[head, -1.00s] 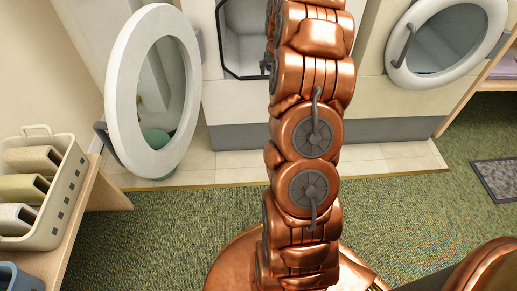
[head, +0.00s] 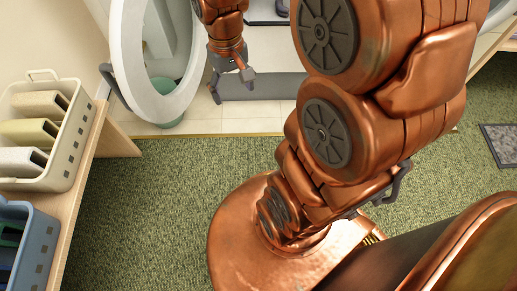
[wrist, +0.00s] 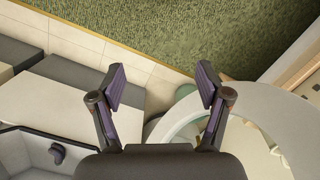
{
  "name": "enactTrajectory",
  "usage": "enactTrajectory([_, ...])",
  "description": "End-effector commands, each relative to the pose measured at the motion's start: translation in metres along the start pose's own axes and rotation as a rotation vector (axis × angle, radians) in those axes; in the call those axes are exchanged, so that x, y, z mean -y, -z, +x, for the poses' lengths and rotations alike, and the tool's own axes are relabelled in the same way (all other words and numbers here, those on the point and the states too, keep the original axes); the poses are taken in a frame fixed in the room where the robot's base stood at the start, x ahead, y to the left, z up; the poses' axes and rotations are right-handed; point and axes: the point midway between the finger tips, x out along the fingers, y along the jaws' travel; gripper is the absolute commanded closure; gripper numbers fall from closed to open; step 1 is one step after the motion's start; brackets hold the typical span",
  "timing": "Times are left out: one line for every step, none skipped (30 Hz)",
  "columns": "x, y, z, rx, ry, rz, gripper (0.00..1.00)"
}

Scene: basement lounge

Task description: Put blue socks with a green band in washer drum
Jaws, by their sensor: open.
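My gripper (head: 231,84) is open, its fingers pointing down, just right of the open round washer door (head: 126,72) and low in front of the washer. The wrist view shows its spread fingers (wrist: 162,84) with nothing between them. The washer drum opening (wrist: 28,148) is at the lower left of the wrist view, partly cut off. A small dark blue-grey thing (wrist: 57,152) shows inside it; I cannot tell whether it is the socks. No green band is visible. In the head view only the opening's bottom edge (head: 268,22) shows.
A cream basket with folded cloths (head: 75,148) and a blue basket (head: 42,252) stand on a wooden bench at left. A green rounded thing (head: 166,86) is partly hidden by the door. Green carpet (head: 150,210) is clear. A grey mat (head: 500,142) lies at right.

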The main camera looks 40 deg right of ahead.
Motion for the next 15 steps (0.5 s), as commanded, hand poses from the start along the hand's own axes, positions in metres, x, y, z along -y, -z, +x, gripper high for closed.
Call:
enactTrajectory([0.009, -0.023, 0.000, 0.027, -0.004, -0.027, 0.24])
enactTrajectory([0.013, -0.036, 0.002, 0.046, -0.007, -0.040, 0.24])
enactTrajectory([0.018, -0.053, 0.002, 0.064, -0.011, -0.058, 0.24])
enactTrajectory([0.021, -0.065, 0.003, 0.080, -0.014, -0.069, 0.24])
enactTrajectory([0.024, -0.078, 0.004, 0.098, -0.017, -0.081, 0.24])
enactTrajectory([0.027, -0.095, 0.006, 0.122, -0.020, -0.095, 0.24])
enactTrajectory([0.029, -0.106, 0.007, 0.137, -0.023, -0.106, 0.24])
enactTrajectory([0.030, -0.117, 0.008, 0.150, -0.026, -0.115, 0.24])
enactTrajectory([0.031, -0.129, 0.009, 0.166, -0.029, -0.126, 0.24])
enactTrajectory([0.032, -0.138, 0.010, 0.177, -0.031, -0.134, 0.24])
enactTrajectory([0.032, -0.145, 0.011, 0.187, -0.034, -0.140, 0.24])
enactTrajectory([0.033, -0.155, 0.012, 0.200, -0.036, -0.147, 0.24])
enactTrajectory([0.033, -0.161, 0.013, 0.210, -0.038, -0.152, 0.24])
enactTrajectory([0.033, -0.166, 0.014, 0.217, -0.039, -0.156, 0.24])
enactTrajectory([0.033, -0.170, 0.014, 0.225, -0.040, -0.159, 0.24])
